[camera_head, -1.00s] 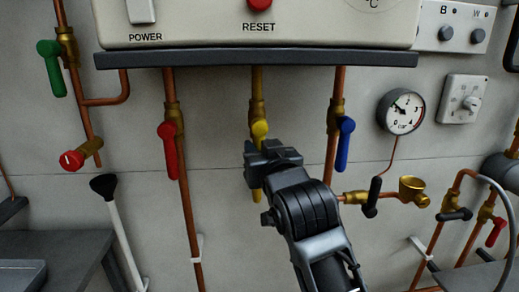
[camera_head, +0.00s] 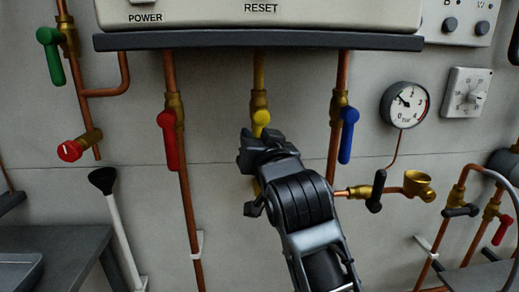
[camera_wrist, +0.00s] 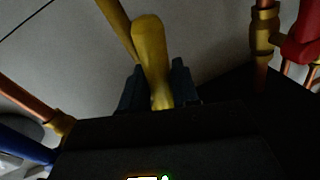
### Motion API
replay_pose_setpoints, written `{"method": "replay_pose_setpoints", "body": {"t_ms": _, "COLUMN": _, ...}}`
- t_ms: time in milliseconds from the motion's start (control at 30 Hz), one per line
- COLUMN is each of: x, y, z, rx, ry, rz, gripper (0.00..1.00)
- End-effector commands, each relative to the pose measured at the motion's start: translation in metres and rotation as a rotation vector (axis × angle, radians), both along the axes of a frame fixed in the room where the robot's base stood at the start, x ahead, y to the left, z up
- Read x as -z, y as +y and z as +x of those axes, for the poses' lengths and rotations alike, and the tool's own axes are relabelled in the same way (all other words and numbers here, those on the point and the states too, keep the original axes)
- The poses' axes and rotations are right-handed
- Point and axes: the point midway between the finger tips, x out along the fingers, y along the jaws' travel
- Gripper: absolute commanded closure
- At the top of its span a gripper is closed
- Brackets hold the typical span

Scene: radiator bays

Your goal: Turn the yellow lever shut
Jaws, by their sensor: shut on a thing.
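The yellow lever (camera_head: 261,117) is on a brass valve (camera_head: 259,100) on the middle pipe under the boiler. Its top shows above my gripper (camera_head: 258,147), which covers most of its length. The lever appears to hang down along its pipe. In the wrist view, the yellow lever (camera_wrist: 151,55) reaches down between the two dark fingers of my gripper (camera_wrist: 160,88). My gripper is shut on the lever. The fingertips' contact with it is partly hidden.
A red lever (camera_head: 168,140) hangs to the left and a blue lever (camera_head: 348,135) close to the right. The boiler's dark bottom ledge (camera_head: 200,42) runs above. A pressure gauge (camera_head: 404,105) and a black-handled valve (camera_head: 377,190) are farther right.

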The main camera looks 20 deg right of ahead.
Motion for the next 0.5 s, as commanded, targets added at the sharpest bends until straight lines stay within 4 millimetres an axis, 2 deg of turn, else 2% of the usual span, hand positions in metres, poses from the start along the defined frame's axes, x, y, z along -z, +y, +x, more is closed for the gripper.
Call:
{"method": "replay_pose_setpoints", "body": {"t_ms": 100, "x": 0.004, "y": 0.006, "z": 0.002, "rx": -0.002, "ry": -0.037, "rz": 0.102, "gripper": 1.0}}
{"method": "replay_pose_setpoints", "body": {"t_ms": 500, "x": -0.005, "y": 0.02, "z": 0.006, "rx": -0.002, "ry": -0.155, "rz": 0.466, "gripper": 1.0}}
